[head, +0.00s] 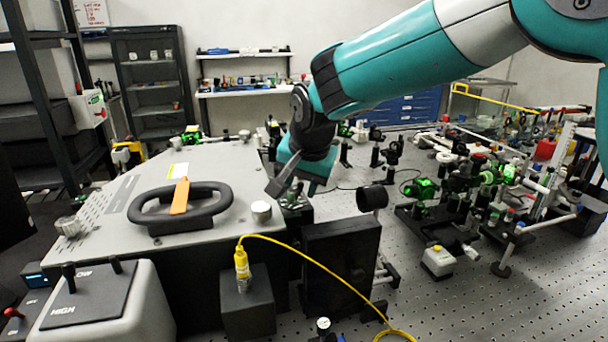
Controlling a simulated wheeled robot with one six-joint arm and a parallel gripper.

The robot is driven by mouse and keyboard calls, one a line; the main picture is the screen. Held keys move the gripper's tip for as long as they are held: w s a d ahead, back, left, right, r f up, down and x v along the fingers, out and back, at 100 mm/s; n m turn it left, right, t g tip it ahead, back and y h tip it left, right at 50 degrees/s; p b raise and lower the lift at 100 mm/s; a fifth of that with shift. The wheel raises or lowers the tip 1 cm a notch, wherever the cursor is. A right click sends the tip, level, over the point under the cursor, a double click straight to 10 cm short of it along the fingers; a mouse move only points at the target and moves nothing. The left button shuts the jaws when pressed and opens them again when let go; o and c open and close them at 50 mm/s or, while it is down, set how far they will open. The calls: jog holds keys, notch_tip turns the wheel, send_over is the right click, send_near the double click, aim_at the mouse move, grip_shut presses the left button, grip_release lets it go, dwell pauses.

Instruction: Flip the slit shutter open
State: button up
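The large grey housing (120,215), which looks like the spectrometer, fills the left foreground. It carries a black loop handle (215,190) with an orange tag (180,196) and a silver knob (261,211). My gripper (277,188) points down at the housing's right edge, just behind the silver knob. Only a dark finger shows clearly, so I cannot tell whether it is open or shut. Small metal parts (292,197) sit beside it at that edge. I cannot make out the slit shutter or its position; it may be hidden behind my gripper or the housing edge.
A black lens tube (371,198) and a black panel (342,268) stand right of the housing. A yellow cable (300,258) runs from a connector (241,262) to the perforated bench (470,310). Several optic mounts with green parts (420,188) crowd the right.

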jog(key=b+v, duration=0.1)
jog(key=v, duration=1.6)
jog(key=shift+r, duration=0.15)
jog(key=shift+s+d, duration=0.15)
jog(key=s+d+f+n, duration=0.1)
jog(key=s+d+f, duration=0.1)
jog(key=s+d+f+n+g, duration=0.1)
jog(key=s+f+n, duration=0.1)
jog(key=s, duration=0.1)
jog(key=s+d+f+n, duration=0.2)
jog(key=shift+s+d+f+g+y, duration=0.3)
jog(key=shift+s+d+f, duration=0.1)
jog(key=s+d+f+n+g+y, duration=0.1)
jog(key=s+f+n, duration=0.2)
jog(key=s, duration=0.5)
jog(key=s+d+f+n+g+y, duration=0.1)
jog(key=s+f+n, duration=0.2)
jog(key=s+f, duration=0.3)
jog(key=s, duration=0.2)
jog(key=shift+s+d+n+g, duration=0.3)
jog(key=shift+s+d+g, duration=0.05)
jog(key=shift+g, duration=0.05)
jog(key=shift+d, duration=0.15)
